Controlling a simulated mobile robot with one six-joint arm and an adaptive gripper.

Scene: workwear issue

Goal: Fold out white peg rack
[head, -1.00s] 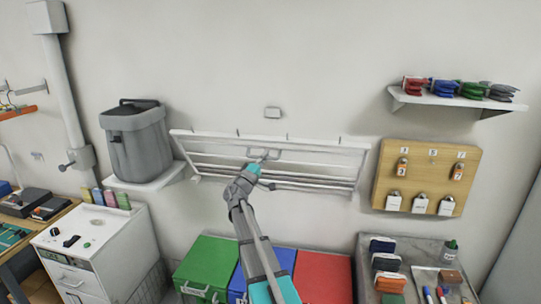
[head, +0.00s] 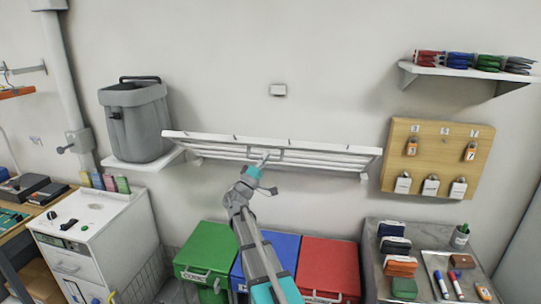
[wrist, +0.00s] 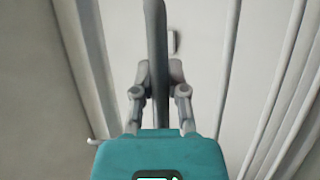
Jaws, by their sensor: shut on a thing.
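The white peg rack (head: 320,147) is mounted on the wall at the middle of the head view. It is tilted out from the wall, its long white rails seen nearly edge-on. My gripper (head: 262,161) is at the middle of its front. In the wrist view my gripper (wrist: 156,75) is shut on the rack's grey handle bar (wrist: 157,30), which runs between the two fingers. White rails of the rack (wrist: 282,80) run along the right of that view. The contact itself is small in the head view.
A grey bin (head: 135,120) stands on a small shelf to the left of the rack. A wooden lock board (head: 437,158) hangs to the right. Green (head: 207,247), blue (head: 283,250) and red (head: 330,262) lidded boxes stand below.

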